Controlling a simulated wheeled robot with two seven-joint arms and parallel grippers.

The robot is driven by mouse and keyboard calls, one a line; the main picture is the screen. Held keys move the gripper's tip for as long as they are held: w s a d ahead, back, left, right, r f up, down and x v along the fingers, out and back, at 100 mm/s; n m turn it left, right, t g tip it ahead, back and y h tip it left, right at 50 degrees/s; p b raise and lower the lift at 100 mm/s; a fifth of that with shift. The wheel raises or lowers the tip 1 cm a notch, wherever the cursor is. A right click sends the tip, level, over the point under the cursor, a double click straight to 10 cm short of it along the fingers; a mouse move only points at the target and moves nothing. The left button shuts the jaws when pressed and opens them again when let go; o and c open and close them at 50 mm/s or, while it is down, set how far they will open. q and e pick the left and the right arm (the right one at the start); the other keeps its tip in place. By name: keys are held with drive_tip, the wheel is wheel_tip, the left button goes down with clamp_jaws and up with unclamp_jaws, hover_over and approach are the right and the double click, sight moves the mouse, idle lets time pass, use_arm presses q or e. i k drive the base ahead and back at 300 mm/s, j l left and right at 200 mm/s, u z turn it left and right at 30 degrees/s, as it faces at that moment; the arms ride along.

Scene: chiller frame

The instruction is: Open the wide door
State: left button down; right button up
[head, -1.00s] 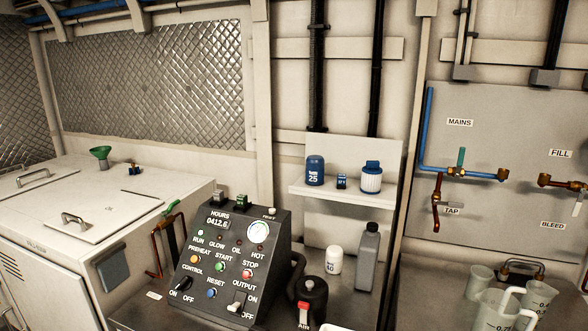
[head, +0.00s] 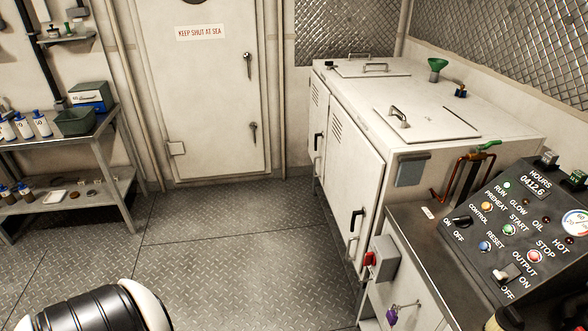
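The white cabinet (head: 437,123) stands right of centre in the head view, with two doors on its front. The nearer door (head: 352,190) looks the wider one. It has louvre slots near its top and a dark upright handle (head: 354,228) near its right edge. The farther door (head: 318,125) looks narrower and has its own dark handle (head: 317,142). Both doors look shut. Neither of my grippers shows. A black and white part of my arm is at the bottom left, far from the cabinet.
A control panel (head: 515,222) and a grey box with a red switch (head: 382,258) stand right of the cabinet. Clear plate floor (head: 235,225) lies before its doors. A metal shelf (head: 70,140) is at left. A wall door (head: 212,95) marked "KEEP SHUT AT SEA" is shut.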

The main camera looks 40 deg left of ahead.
sight(352, 178)
drive_tip(key=u, duration=1.05)
